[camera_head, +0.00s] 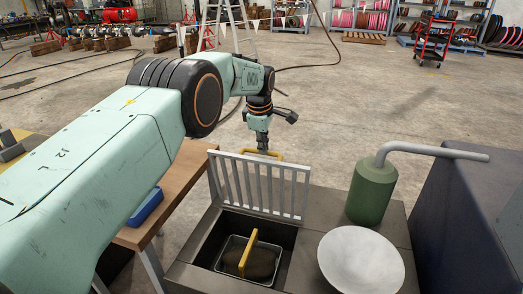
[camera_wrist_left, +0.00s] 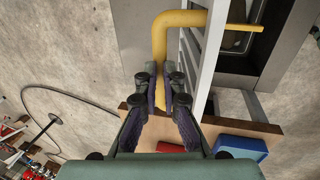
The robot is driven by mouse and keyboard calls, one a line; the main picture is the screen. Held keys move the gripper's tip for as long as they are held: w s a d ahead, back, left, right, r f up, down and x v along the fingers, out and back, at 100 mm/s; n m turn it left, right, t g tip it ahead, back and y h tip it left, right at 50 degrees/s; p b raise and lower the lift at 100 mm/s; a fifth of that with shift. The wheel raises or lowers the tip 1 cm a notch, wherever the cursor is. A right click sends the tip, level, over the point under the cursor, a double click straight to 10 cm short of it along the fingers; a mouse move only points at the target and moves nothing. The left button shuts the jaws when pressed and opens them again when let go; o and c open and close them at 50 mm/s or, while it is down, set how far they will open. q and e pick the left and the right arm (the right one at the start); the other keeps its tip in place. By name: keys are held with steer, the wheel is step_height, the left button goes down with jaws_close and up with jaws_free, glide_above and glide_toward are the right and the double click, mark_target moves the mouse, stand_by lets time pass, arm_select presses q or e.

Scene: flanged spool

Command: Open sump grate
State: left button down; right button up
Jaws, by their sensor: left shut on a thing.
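The sump grate (camera_head: 259,185) is a pale barred panel standing nearly upright at the back edge of a square opening in the grey top. Its yellow handle (camera_head: 262,153) shows at its upper edge in the head view. In the left wrist view the yellow handle (camera_wrist_left: 182,18) runs down between the fingers. My left gripper (camera_wrist_left: 160,88) is shut on this handle. The open sump (camera_head: 262,232) below holds a metal tray with a dark item and a yellow bar (camera_head: 248,252). My right gripper is not in view.
A green cylinder (camera_head: 371,190) with a grey pipe and a white round dish (camera_head: 361,262) stand right of the opening. A dark blue block (camera_head: 470,215) is at the right. A wooden bench (camera_head: 180,185) with a blue box (camera_head: 147,206) lies left.

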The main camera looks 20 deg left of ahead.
arm_select(q)
step_height(320, 180, down, 3)
steer(key=shift+s+d+r, duration=0.15)
steer(key=shift+r, duration=0.05)
steer(key=c, duration=1.6)
jaws_free()
steer(key=shift+o, duration=1.3)
steer(key=shift+w+f, duration=0.15)
steer(key=shift+w, duration=0.4)
steer(key=shift+s+r, duration=0.3)
steer(key=shift+r, duration=0.35)
steer(key=v, duration=1.1)
steer(key=shift+w, duration=0.35)
steer(key=shift+s+r, duration=0.15)
